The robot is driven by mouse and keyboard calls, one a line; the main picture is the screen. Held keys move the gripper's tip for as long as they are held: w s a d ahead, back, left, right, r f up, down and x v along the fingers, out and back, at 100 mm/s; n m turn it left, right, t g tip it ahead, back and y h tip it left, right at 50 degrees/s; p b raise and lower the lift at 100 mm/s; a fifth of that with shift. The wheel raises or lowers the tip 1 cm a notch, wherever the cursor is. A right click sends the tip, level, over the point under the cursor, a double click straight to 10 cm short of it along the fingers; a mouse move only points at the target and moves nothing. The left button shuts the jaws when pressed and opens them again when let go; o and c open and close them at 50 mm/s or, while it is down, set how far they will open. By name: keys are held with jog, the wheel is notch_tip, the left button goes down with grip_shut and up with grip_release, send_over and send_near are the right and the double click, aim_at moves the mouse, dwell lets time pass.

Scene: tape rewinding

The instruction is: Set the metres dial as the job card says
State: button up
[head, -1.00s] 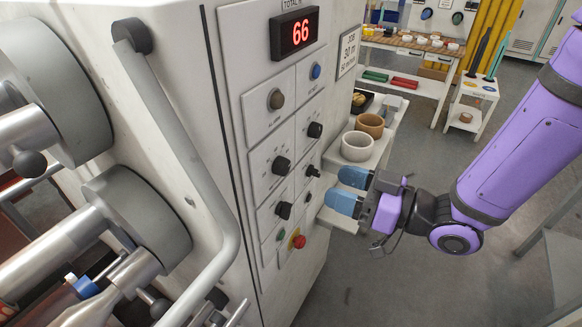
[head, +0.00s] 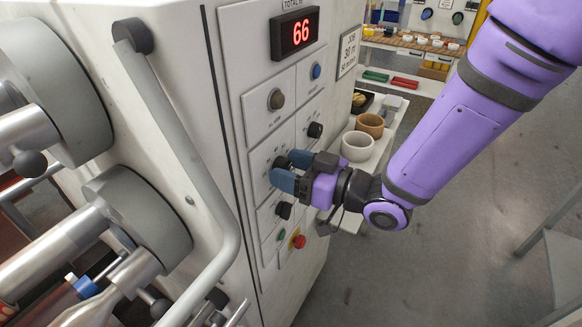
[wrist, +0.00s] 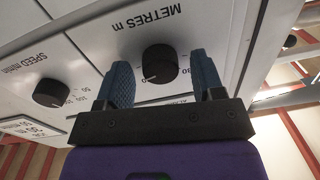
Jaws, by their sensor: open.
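The metres dial is a black round knob (wrist: 160,63) under the label "METRES m" on the grey panel, shown upside down in the wrist view. In the head view my fingers largely cover it. My gripper (head: 287,171) is open, with its blue fingertips at the panel. In the wrist view my two fingers (wrist: 162,80) stand on either side of the knob, with a gap showing on both sides. The knob's pointer is not clear.
The black speed dial (wrist: 50,93) is beside the metres dial. Another black knob (head: 283,210), a green button (head: 281,236) and a red stop button (head: 299,241) are below. White and brown cups (head: 357,146) stand on a shelf behind my gripper.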

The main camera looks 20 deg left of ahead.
jog(key=shift+c, duration=0.4)
jog(key=c, duration=0.8)
jog(key=shift+c, duration=0.2)
